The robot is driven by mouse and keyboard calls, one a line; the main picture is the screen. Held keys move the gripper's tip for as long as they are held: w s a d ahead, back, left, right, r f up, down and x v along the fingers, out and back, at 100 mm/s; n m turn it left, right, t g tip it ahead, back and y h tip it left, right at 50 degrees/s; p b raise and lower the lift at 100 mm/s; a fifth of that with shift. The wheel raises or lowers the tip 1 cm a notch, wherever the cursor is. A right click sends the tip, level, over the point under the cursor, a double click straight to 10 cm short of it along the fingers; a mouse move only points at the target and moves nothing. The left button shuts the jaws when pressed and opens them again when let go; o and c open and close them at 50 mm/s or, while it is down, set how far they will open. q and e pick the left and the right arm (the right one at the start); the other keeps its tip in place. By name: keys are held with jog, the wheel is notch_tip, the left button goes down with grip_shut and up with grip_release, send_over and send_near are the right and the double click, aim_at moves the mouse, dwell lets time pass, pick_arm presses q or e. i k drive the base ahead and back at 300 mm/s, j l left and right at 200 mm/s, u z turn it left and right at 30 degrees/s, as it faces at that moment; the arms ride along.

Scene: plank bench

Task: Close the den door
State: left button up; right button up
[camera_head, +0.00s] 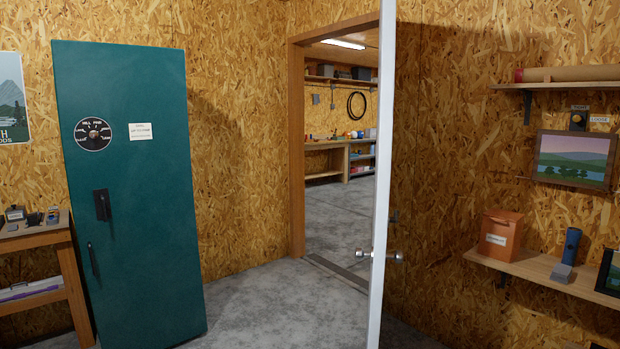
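The den door (384,170) is white and stands open. I see it nearly edge-on, right of centre, with metal knobs (380,255) on both faces at its lower part. The wooden door frame (296,150) stands behind and to the left of it. The opening shows another room beyond. The door's flat faces are mostly hidden by the steep angle. Neither of my grippers shows in the head view.
A tall teal cabinet (130,200) stands at the left beside a small wooden bench (35,237). Wall shelves at the right hold an orange box (501,234) and other items. The concrete floor (270,305) before the doorway is clear.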

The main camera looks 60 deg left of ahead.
aim_at(388, 14)
jog(key=i+j+u, duration=0.15)
jog(key=i+u, duration=1.05)
jog(key=i+l+u, duration=0.25)
jog(key=u, duration=0.15)
jog(key=i+l+u, duration=0.4)
jog(key=i+j, duration=0.05)
